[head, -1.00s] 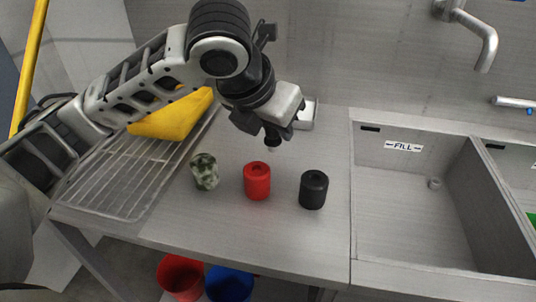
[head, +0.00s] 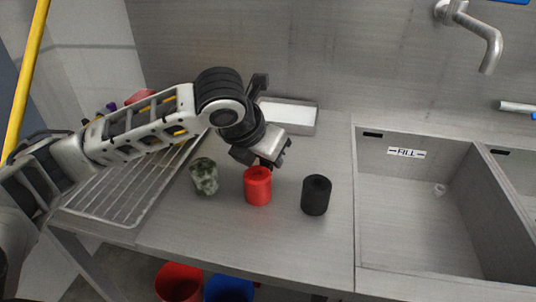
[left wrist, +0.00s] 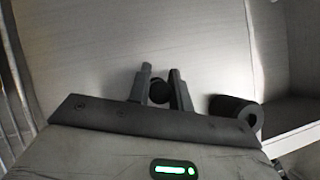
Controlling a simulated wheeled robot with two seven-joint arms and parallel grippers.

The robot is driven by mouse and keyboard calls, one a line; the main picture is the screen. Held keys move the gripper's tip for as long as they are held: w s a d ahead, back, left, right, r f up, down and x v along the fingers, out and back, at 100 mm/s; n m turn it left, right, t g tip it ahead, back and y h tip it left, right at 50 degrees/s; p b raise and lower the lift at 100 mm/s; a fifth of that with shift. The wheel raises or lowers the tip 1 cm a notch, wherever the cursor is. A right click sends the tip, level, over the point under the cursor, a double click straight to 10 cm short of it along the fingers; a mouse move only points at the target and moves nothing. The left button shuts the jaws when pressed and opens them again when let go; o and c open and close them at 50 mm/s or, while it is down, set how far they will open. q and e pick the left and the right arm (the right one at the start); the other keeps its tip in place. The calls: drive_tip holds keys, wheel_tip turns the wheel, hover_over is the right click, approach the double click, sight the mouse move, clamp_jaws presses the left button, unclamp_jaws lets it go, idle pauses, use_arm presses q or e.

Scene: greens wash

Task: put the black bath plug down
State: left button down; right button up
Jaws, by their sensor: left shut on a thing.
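My left gripper (head: 266,163) is low over the counter, just behind the red cylinder (head: 258,186) in the head view. In the left wrist view its fingers (left wrist: 160,72) are shut on a small dark round thing (left wrist: 159,92), which looks like the black bath plug. In the head view the plug is hidden by the gripper and the red cylinder. I cannot tell whether it touches the counter. A black cylinder (head: 316,195) stands apart to the right; it also shows in the left wrist view (left wrist: 236,112). My right gripper is not in view.
A green mottled cylinder (head: 204,176) stands left of the red one. A wire rack (head: 115,205) lies at the left, a white tray (head: 290,116) behind. The counter front is clear.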

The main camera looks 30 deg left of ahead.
use_arm(q)
drive_tip(key=shift+f, duration=0.15)
drive_tip(key=c, duration=1.3)
unclamp_jaws()
drive_tip(key=shift+s+r, duration=0.1)
drive_tip(key=shift+r, duration=0.3)
drive_tip(key=p+v, duration=0.2)
drive_tip(key=v, duration=0.8)
drive_tip(key=shift+s+r, duration=0.15)
drive_tip(key=shift+r, duration=0.15)
drive_tip(key=shift+s+r, duration=0.25)
drive_tip(key=shift+r, duration=0.05)
